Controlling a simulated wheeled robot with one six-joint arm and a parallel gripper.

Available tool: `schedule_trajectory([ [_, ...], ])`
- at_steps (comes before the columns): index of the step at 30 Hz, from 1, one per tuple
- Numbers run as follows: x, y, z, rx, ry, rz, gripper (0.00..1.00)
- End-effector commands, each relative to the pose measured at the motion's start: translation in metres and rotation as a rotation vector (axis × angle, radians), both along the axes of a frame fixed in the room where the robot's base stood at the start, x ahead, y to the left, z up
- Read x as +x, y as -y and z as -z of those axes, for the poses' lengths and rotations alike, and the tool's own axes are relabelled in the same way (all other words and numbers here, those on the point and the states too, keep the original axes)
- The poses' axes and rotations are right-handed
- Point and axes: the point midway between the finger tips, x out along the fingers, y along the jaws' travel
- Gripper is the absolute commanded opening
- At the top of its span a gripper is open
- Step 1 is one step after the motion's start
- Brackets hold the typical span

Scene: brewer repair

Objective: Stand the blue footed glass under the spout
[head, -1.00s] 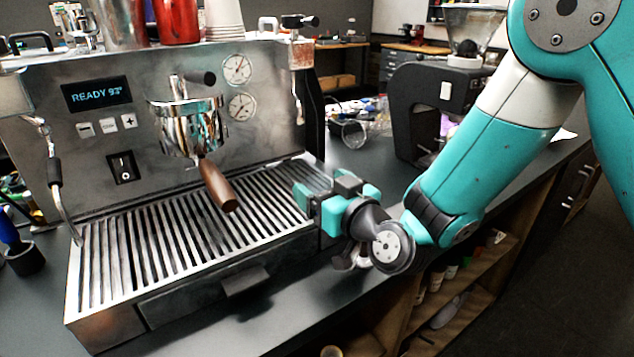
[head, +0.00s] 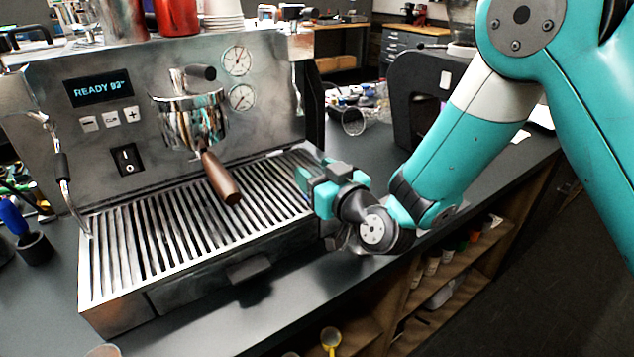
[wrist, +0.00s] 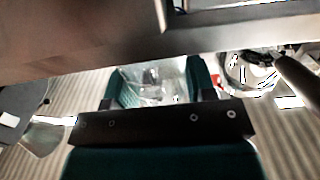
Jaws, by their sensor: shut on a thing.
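My gripper (head: 312,186) is at the right end of the espresso machine's slatted drip tray (head: 115,252). In the wrist view a see-through glass (wrist: 152,84) sits between the two teal fingers, and the gripper is shut on it. It appears to be the blue footed glass, though its blue hardly shows. Its foot cannot be made out, and in the head view it is mostly hidden by the gripper. The portafilter (head: 190,124), where the spout is, hangs over the tray to the left of my gripper. The spout itself is not clear.
The portafilter's brown handle (head: 221,178) sticks out over the tray toward the front. A steam wand (head: 68,190) hangs at the left. A clear glass (head: 353,121) lies on the counter behind, near a black grinder (head: 412,105). The tray's slats look empty.

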Motion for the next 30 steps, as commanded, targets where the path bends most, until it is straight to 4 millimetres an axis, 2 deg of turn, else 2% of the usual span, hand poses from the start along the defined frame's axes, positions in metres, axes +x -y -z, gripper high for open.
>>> schedule_trajectory([
  [5, 0.000, 0.000, -0.006, 0.001, 0.001, 0.000, 0.22],
  [11, 0.000, 0.000, -0.029, 0.001, 0.002, -0.001, 0.22],
  [17, 0.000, -0.001, -0.071, 0.000, 0.001, -0.001, 0.22],
  [27, 0.000, -0.001, -0.159, 0.002, 0.006, -0.002, 0.22],
  [30, -0.001, -0.001, -0.175, 0.002, 0.006, -0.002, 0.22],
])
